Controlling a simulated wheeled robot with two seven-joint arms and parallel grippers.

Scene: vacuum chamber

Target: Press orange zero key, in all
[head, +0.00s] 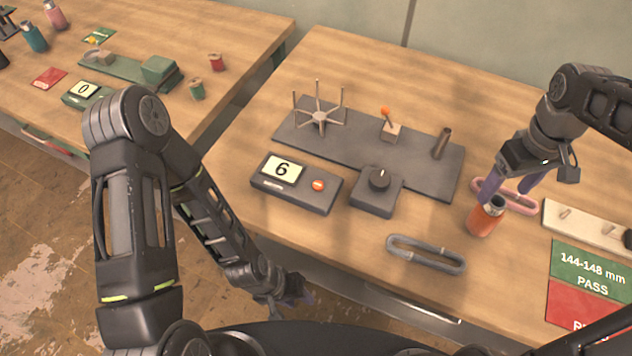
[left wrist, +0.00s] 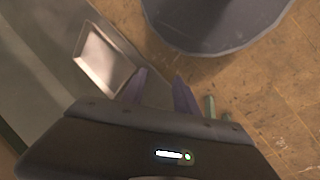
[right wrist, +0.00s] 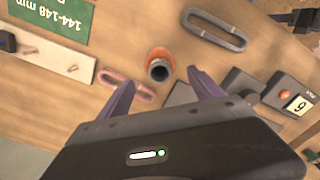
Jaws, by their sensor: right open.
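The counter box (head: 297,184) is dark grey, shows a 6 on its display, and lies on the near table. Its orange key (head: 318,185) is a small round button right of the display; it also shows in the right wrist view (right wrist: 283,97). My right gripper (head: 507,187) is open, pointing down above and around the top of an orange bottle (head: 484,219); I cannot tell whether it touches it. My left gripper (head: 291,293) hangs low beside the table's front edge, away from the key. Its fingers (left wrist: 161,83) are apart with nothing between them.
A dark plate (head: 410,160) with a spoked post and lever stands behind the counter. A knob box (head: 376,192) stands right of it. A grey ring link (head: 426,254) and pink link (head: 520,197) lie nearby. Another counter (head: 85,94) showing 0 is on the left table.

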